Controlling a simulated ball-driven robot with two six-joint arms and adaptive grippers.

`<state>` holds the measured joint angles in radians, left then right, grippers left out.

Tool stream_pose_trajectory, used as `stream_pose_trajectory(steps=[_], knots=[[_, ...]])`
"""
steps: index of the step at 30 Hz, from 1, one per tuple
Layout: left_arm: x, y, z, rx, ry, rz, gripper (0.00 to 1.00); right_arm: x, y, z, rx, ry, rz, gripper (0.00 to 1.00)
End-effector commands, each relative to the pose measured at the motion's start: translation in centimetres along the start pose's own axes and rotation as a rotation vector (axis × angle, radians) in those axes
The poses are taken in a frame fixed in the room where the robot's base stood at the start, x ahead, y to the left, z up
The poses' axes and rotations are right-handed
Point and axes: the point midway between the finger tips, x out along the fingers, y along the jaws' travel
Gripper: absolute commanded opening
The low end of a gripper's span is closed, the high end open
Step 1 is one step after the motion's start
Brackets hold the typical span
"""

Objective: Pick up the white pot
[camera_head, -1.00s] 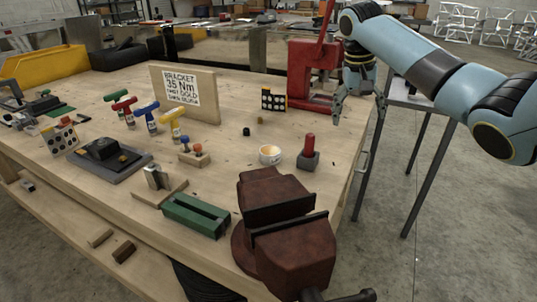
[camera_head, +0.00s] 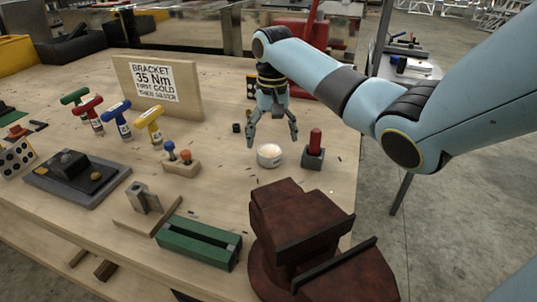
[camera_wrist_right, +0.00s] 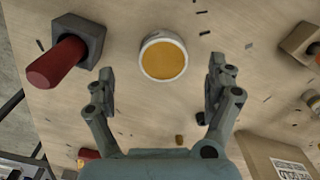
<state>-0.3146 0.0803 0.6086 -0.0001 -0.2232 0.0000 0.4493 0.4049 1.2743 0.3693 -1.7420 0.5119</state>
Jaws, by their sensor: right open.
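The white pot (camera_head: 269,156) is a small round open tub standing upright on the wooden table. In the right wrist view the white pot (camera_wrist_right: 163,58) shows a yellow-orange inside and lies just beyond the fingertips. My right gripper (camera_head: 272,138) points down with its fingers spread, above and behind the pot in the head view. In the right wrist view the right gripper (camera_wrist_right: 162,82) is open, with one finger on each side and nothing between them. My left gripper is not in view.
A red-handled tool in a grey block (camera_head: 314,150) stands close right of the pot. A dark red vise (camera_head: 300,235) is in front. A wooden block with knobs (camera_head: 181,162) and a sign board (camera_head: 157,88) stand to the left. Bare tabletop surrounds the pot.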

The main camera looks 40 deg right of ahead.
Motion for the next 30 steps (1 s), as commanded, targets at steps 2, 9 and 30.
stream_pose_trajectory(steps=[2,9,30], knots=[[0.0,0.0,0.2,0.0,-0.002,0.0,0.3,0.6,0.0,0.0,0.0,-0.002,0.0,0.88],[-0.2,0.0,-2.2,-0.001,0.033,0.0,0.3,4.1,-0.4,0.0,0.0,-0.003,0.0,0.88],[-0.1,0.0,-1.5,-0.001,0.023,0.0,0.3,5.5,-0.3,-0.1,-0.001,0.0,0.001,0.46]])
